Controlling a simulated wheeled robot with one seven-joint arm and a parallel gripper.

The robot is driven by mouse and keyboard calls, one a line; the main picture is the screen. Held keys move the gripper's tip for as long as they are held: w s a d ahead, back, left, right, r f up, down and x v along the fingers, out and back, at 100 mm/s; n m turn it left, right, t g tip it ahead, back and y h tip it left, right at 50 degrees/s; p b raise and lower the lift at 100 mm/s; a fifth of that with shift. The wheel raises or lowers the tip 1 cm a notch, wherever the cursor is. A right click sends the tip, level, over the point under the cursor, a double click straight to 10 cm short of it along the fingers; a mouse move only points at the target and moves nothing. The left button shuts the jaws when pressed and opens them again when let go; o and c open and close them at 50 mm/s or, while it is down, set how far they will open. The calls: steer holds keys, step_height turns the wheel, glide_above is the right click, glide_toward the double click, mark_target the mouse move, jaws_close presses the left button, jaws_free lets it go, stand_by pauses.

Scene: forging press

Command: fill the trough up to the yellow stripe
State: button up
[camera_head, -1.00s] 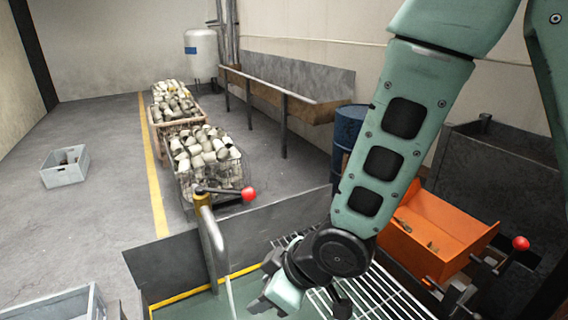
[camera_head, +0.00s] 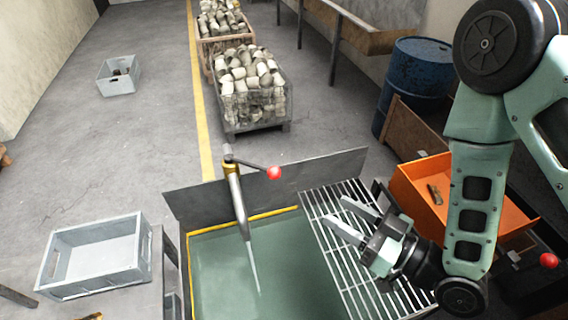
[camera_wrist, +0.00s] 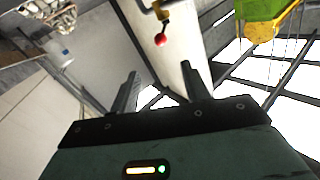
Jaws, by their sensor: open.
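The trough (camera_head: 176,205) holds greenish water (camera_head: 225,270). The yellow stripe (camera_head: 245,218) runs along its inside back and left walls, just above the water; I cannot tell whether the water touches it. The tap (camera_head: 236,195) stands at the back edge, and a pale stream (camera_head: 254,272) runs from its spout into the water. Its lever ends in a red knob (camera_head: 274,173) pointing right, also seen in the wrist view (camera_wrist: 160,39). My gripper (camera_head: 346,208) is open and empty above the slatted rack, right of the stream and apart from the lever.
The metal rack (camera_head: 325,215) covers the trough's right side. An orange bin (camera_head: 415,182), a second red knob (camera_head: 548,261) and a blue drum (camera_head: 415,75) are on the right. A grey crate (camera_head: 100,255) stands at left. A wire basket of metal parts (camera_head: 255,90) stands behind.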

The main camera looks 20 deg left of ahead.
steer(key=b, duration=0.6)
glide_toward(279, 175)
steer(key=b+x, duration=0.2)
steer(key=x, duration=0.8)
steer(key=shift+w+a+f, duration=0.15)
steer(key=shift+w+a, duration=0.2)
steer(key=shift+a, duration=0.3)
steer(key=shift+c, duration=0.3)
jaws_close()
